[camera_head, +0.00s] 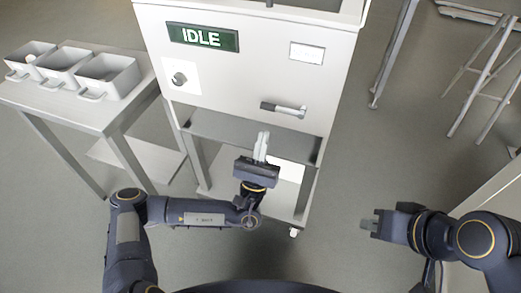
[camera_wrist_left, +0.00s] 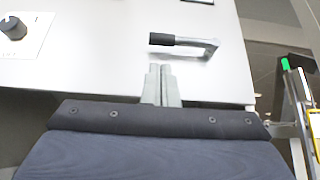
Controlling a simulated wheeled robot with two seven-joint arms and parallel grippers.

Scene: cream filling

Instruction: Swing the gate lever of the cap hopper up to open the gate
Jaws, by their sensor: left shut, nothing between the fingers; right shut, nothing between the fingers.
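The cap hopper (camera_head: 250,70) is a pale grey cabinet with a green sign reading IDLE. Its gate lever (camera_head: 284,109) lies about horizontal on the front panel, with a dark grip at the left end and a metal arm to the right. The lever also shows in the left wrist view (camera_wrist_left: 183,42). My left gripper (camera_head: 262,136) is shut and empty, just below the lever and a little left of its middle. In the left wrist view its fingertips (camera_wrist_left: 160,68) point up to just below the dark grip, apparently apart from it. My right gripper (camera_head: 368,226) is shut and empty, away to the lower right.
A dark knob (camera_head: 179,78) sits on the panel's left. A side table (camera_head: 136,105) at left holds grey bins (camera_head: 108,72). An open bay lies under the panel. A metal-legged stand (camera_head: 480,70) is at the upper right. Floor between cabinet and right arm is clear.

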